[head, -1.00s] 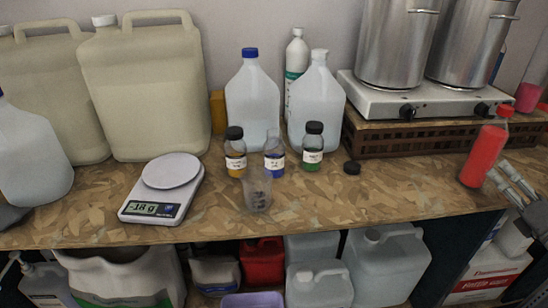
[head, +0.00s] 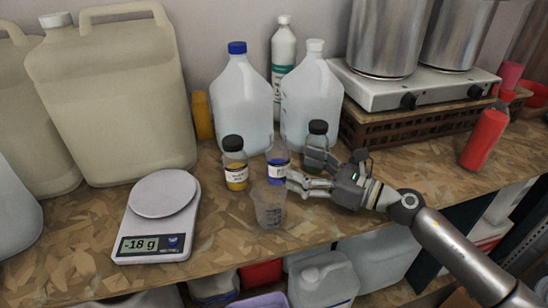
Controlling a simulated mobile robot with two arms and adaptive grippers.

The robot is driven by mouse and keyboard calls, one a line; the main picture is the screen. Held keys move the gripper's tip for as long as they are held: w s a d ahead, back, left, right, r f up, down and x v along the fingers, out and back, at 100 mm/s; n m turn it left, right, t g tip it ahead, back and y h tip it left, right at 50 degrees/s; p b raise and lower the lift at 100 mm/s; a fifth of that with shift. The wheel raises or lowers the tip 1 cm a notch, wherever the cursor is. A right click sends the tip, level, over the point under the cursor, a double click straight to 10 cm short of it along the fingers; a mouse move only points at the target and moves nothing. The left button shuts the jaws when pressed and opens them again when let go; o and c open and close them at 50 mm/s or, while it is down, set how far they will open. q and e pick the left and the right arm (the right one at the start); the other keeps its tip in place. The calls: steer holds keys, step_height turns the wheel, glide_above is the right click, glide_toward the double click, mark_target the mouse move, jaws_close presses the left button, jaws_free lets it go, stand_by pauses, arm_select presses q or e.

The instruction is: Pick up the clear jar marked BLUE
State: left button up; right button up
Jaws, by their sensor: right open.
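The clear jar (head: 278,166) with blue contents and a white label stands on the bench, between a black-capped jar with yellow contents (head: 235,170) and a black-capped jar with green contents (head: 316,140). No cap shows on it. My right gripper (head: 299,168) is open just to its right, fingers pointing left towards it. Whether a finger touches the jar I cannot tell. The gripper covers the lower part of the green jar. My left gripper is not in view.
A clear measuring cup (head: 270,206) stands right in front of the blue jar. A scale (head: 160,215) reading -18 g is at left. Large jugs (head: 243,105) stand behind, a hot plate (head: 410,85) with pots behind right. A red bottle (head: 484,140) is at right.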

mark_target(288, 162)
steer(key=shift+x, duration=1.15)
steer(key=shift+w+a+p, duration=0.2)
steer(key=shift+a+p, duration=0.1)
steer(key=shift+a, duration=0.05)
steer(key=p+x, duration=0.1)
steer(key=x, duration=0.3)
steer(key=shift+w+a+p, duration=0.1)
steer(key=shift+p, duration=0.2)
steer(key=shift+w+a, duration=0.1)
steer(key=shift+a, duration=0.1)
steer(key=shift+d, duration=0.1)
steer(key=shift+c, duration=0.5)
steer(key=c, duration=1)
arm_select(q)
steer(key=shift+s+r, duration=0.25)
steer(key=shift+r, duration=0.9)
arm_select(e)
steer(key=shift+c, duration=0.5)
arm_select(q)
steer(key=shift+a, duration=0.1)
arm_select(e)
steer(key=shift+r, duration=0.1)
